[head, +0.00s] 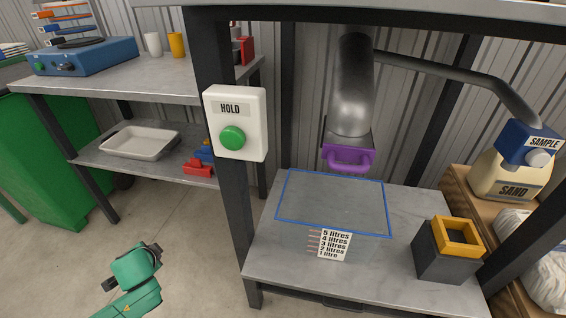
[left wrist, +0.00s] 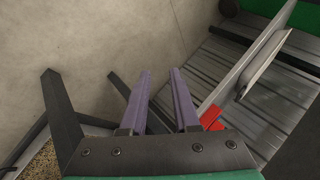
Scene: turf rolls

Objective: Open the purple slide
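The purple slide (head: 348,157), with a looped handle at its front, sits at the lower end of the grey metal chute (head: 352,95). No material shows falling from it. A clear blue-rimmed container (head: 388,212) with a litre scale stands below it on the bench. My left gripper (left wrist: 161,72) shows in the left wrist view with its two purple-grey fingers apart and nothing between them. In the head view a green part of my arm is at the lower left, well away from the slide; the fingers are not clear there. My right gripper is not in view.
A dark post carries a white HOLD box (head: 234,123) with a green button, left of the chute. A dark box with a yellow rim (head: 458,236) stands on the bench (head: 290,277) at right. Left shelves hold a pale tray (head: 140,142) and red blocks (head: 197,168).

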